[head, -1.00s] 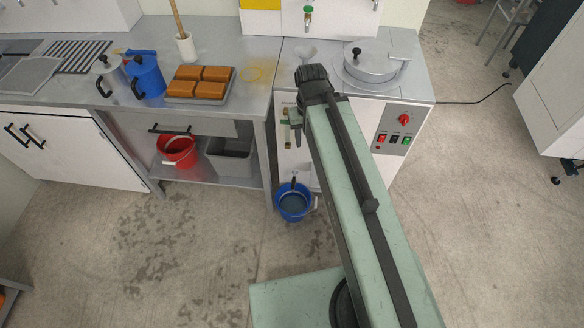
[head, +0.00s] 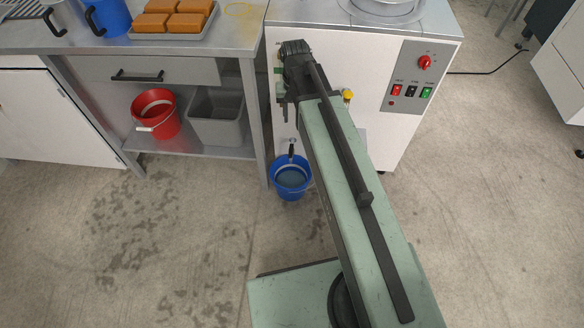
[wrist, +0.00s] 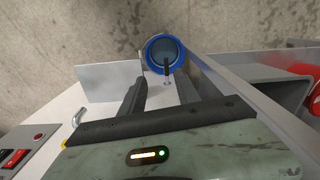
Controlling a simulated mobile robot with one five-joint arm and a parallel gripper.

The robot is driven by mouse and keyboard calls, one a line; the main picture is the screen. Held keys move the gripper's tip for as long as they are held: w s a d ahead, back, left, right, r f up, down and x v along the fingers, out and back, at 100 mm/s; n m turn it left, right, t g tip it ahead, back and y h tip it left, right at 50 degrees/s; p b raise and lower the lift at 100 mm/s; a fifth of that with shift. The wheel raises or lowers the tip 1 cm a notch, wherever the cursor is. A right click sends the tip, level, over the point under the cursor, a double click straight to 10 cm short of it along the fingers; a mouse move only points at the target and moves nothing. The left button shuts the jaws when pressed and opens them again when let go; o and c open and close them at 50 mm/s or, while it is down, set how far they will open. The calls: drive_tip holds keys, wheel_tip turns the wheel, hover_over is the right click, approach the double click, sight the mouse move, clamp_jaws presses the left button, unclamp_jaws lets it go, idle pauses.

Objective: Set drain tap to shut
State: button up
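The drain tap (head: 291,148) is low on the front of the white machine, above a blue bucket (head: 290,178). Its black handle looks lengthwise up and down in the head view; I cannot tell whether this is open or shut. In the wrist view the tap (wrist: 167,69) shows as a small dark lever in front of the blue bucket (wrist: 166,51). My gripper (wrist: 159,78) is open and empty. In the picture the lever lies between its two dark fingers, nearer the right one, but contact and depth are unclear. In the head view my arm hides much of the machine front.
The machine's panel (head: 411,78) has a red knob and switches. A metal bench leg (head: 258,125) stands just left of the machine. A red bucket (head: 155,115) and a grey bin (head: 216,116) sit on the bench's lower shelf. The floor in front is clear.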

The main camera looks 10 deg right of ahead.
drive_tip(key=m+b, duration=0.2)
drive_tip(key=b, duration=1.4)
hover_over(291, 152)
wheel_tip(291, 152, down, 20)
drive_tip(key=shift+s+a+f, duration=0.1)
drive_tip(key=shift+f, duration=0.05)
wheel_tip(291, 152, down, 8)
drive_tip(key=b, duration=0.7)
drive_tip(key=shift+b, duration=0.4)
drive_tip(key=shift+r, duration=0.3)
drive_tip(key=shift+c, duration=0.4)
